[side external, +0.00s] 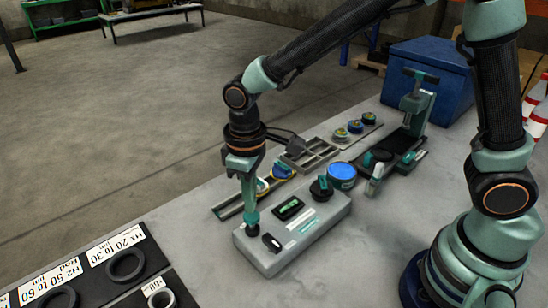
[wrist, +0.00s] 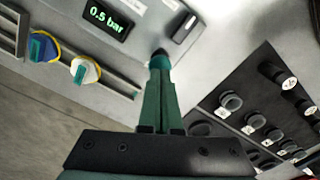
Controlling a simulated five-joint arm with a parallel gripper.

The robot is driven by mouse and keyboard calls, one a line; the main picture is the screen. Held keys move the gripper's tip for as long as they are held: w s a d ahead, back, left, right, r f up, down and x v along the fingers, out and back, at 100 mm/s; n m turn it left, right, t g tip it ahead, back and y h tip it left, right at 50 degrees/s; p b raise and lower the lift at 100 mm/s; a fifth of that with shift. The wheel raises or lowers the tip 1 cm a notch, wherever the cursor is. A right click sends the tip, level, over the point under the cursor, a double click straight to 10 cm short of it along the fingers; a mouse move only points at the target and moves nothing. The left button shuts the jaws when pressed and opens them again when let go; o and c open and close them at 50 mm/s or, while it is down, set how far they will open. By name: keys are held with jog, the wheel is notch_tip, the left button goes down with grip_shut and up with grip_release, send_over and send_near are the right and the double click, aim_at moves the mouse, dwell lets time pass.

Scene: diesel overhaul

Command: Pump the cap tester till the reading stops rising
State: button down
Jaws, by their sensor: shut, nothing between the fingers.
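The cap tester (side external: 262,252) is a grey box on the bench, with a small display (side external: 288,208) that also shows in the wrist view (wrist: 108,16) and reads 0.5 bar in green. A black cap-like part (side external: 321,188) sits at its far end. My gripper (side external: 250,208) is shut and empty, pointing down over the tester's near left end. In the wrist view its fingertips (wrist: 159,66) meet a dark round knob (wrist: 158,53). I cannot tell how far the knob is pressed.
Caps in blue, yellow and white (wrist: 85,69) sit in a rail beside the tester. A blue-lidded tin (side external: 342,171) and a bench press (side external: 417,105) stand behind. A labelled black board with rings (side external: 125,266) lies at front left. A blue box (side external: 430,70) is at the back.

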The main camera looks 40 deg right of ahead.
jog(key=shift+f, duration=0.1)
jog(key=shift+f, duration=1.8)
jog(key=shift+r, duration=1.9)
jog(key=shift+f, duration=0.1)
jog(key=shift+f, duration=1.85)
jog(key=shift+r, duration=1.95)
